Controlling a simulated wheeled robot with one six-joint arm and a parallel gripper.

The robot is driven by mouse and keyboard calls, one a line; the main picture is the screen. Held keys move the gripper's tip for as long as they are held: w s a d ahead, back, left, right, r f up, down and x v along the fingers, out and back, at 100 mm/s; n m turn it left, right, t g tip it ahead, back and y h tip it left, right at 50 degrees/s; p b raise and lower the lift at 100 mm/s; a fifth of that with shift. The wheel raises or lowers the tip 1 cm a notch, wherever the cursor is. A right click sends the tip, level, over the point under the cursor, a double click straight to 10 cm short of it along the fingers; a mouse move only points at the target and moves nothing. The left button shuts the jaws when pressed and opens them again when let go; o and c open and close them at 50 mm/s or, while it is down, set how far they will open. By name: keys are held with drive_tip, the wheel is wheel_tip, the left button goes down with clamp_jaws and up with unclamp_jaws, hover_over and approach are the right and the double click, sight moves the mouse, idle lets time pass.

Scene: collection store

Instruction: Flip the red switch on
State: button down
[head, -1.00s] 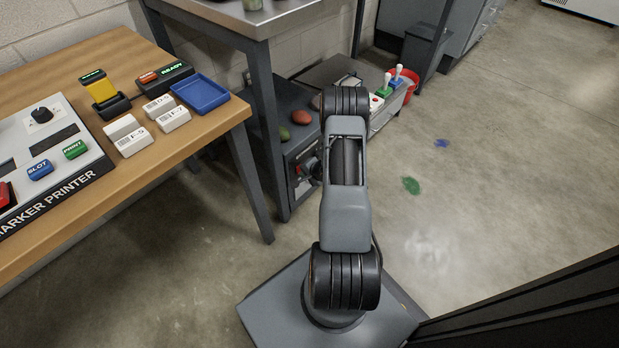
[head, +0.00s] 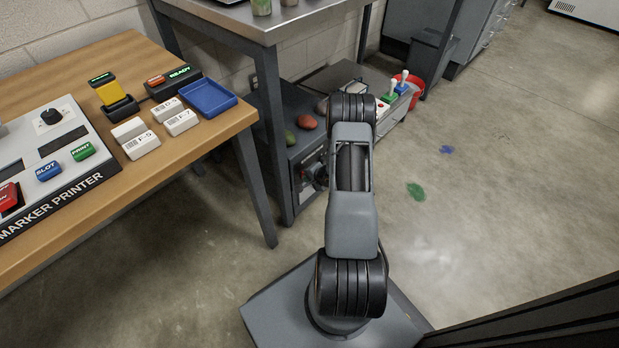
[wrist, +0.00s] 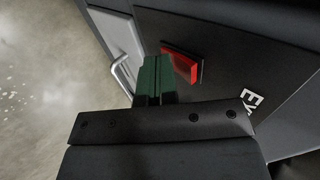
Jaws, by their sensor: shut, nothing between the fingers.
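A red rocker switch (wrist: 182,67) sits in a black frame on a dark panel (wrist: 225,60) in the wrist view. Part of light lettering shows on the panel to its lower right. My gripper (wrist: 155,62) is shut and empty, its green fingertips just left of the switch. I cannot tell whether they touch it, nor whether the switch is on or off. In the head view my arm hides the gripper and this switch. Another red rocker (head: 9,198) is on the marker printer (head: 60,190) at the left edge.
The wooden table (head: 200,150) holds label blocks and a blue tray (head: 208,97). A steel table (head: 270,22) stands behind it, with dark cabinets (head: 285,105) below. A pale drawer front with a handle (wrist: 122,72) is left of the fingers. Open floor (head: 490,210) lies to the right.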

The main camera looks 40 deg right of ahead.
drive_tip(key=shift+r+p, duration=0.8)
drive_tip(key=shift+p, duration=0.05)
drive_tip(key=shift+s+d, duration=0.1)
drive_tip(key=shift+s, duration=0.05)
drive_tip(key=s+f+p+v, duration=0.1)
drive_tip(key=p+v, duration=0.5)
drive_tip(key=v, duration=0.7)
drive_tip(key=shift+s+d+f, duration=0.2)
drive_tip(key=shift+s+f+b, duration=0.1)
drive_tip(key=shift+f+b, duration=0.55)
drive_tip(key=shift+f, duration=0.15)
